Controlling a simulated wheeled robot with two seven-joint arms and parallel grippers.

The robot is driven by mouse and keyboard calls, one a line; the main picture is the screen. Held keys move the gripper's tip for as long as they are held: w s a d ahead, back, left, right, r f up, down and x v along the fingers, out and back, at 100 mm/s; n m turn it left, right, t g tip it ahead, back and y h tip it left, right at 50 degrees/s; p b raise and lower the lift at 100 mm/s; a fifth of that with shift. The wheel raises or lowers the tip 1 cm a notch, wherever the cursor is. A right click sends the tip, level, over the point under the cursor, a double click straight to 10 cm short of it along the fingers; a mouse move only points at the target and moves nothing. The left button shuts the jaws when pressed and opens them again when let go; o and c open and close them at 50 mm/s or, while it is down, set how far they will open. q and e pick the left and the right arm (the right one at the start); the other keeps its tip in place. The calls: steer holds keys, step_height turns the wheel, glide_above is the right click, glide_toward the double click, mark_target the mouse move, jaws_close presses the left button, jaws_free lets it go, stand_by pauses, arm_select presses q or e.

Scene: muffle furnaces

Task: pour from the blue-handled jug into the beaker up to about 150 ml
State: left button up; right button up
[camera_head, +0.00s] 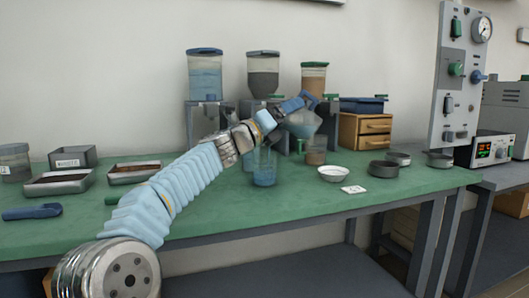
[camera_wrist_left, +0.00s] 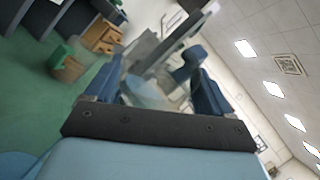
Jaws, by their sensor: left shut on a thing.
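The jug (camera_head: 304,124) is a clear vessel with a blue handle (camera_head: 309,99). It is tilted and held above the green bench. My left gripper (camera_head: 292,105) is shut on its handle; its fingers also show in the left wrist view (camera_wrist_left: 158,88), with the clear jug (camera_wrist_left: 147,93) blurred beyond them. The beaker (camera_head: 264,168) stands upright on the bench below and left of the jug, with blue liquid in it. Its scale marks are too small to read. I cannot tell whether liquid is flowing. My right gripper is out of view.
Three hoppers (camera_head: 205,75) stand behind my arm. A small brown-filled cup (camera_head: 316,156), a white dish (camera_head: 333,173) and dark dishes (camera_head: 383,169) are right of the beaker. Wooden drawers (camera_head: 373,128) stand behind. Trays (camera_head: 134,172) are at left. The front bench strip is mostly clear.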

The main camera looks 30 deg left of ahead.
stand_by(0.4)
arm_select(q)
steer(key=shift+b, duration=0.5)
steer(key=shift+a+r+n+t, duration=0.1)
steer(key=shift+n+t, duration=0.2)
steer(key=shift+n, duration=0.1)
steer(key=shift+s+r+n+t+y+b, duration=0.1)
steer(key=shift+n+t+y+b, duration=0.3)
steer(key=shift+b, duration=0.3)
stand_by(2.4)
steer(key=shift+r, duration=0.1)
stand_by(0.7)
